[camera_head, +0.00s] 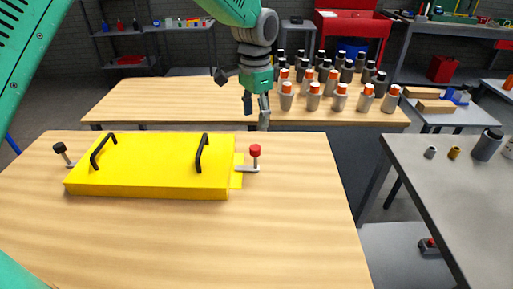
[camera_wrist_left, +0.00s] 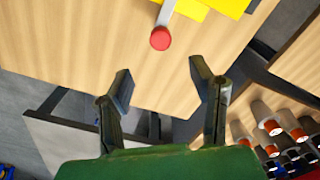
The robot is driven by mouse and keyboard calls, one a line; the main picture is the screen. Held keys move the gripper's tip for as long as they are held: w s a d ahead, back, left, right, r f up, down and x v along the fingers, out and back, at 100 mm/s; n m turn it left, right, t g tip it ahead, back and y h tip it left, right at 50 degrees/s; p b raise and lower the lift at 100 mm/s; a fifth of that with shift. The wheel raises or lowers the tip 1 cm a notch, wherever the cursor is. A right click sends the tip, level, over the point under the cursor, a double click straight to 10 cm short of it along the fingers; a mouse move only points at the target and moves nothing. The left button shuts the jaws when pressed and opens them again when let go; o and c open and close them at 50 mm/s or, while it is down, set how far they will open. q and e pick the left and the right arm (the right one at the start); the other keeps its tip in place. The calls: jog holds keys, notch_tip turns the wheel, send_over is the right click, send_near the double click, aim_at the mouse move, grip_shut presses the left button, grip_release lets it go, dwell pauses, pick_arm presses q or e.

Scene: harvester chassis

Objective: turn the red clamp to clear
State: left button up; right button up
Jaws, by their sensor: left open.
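The red clamp (camera_head: 255,151) stands at the right end of the yellow chassis panel (camera_head: 150,168). My right gripper is not in view.
A black-knobbed clamp (camera_head: 61,150) is at the panel's left end. Two black handles (camera_head: 202,153) rise from the panel. Several orange-capped bottles (camera_head: 314,97) stand on the back table (camera_head: 160,100). A grey table (camera_head: 440,175) is at right.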

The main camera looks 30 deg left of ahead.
aim_at(255, 147)
pick_arm(q)
notch_tip(255, 147, down, 10)
jog(key=shift+a+r, duration=0.1)
jog(key=shift+f, duration=0.4)
grip_shut()
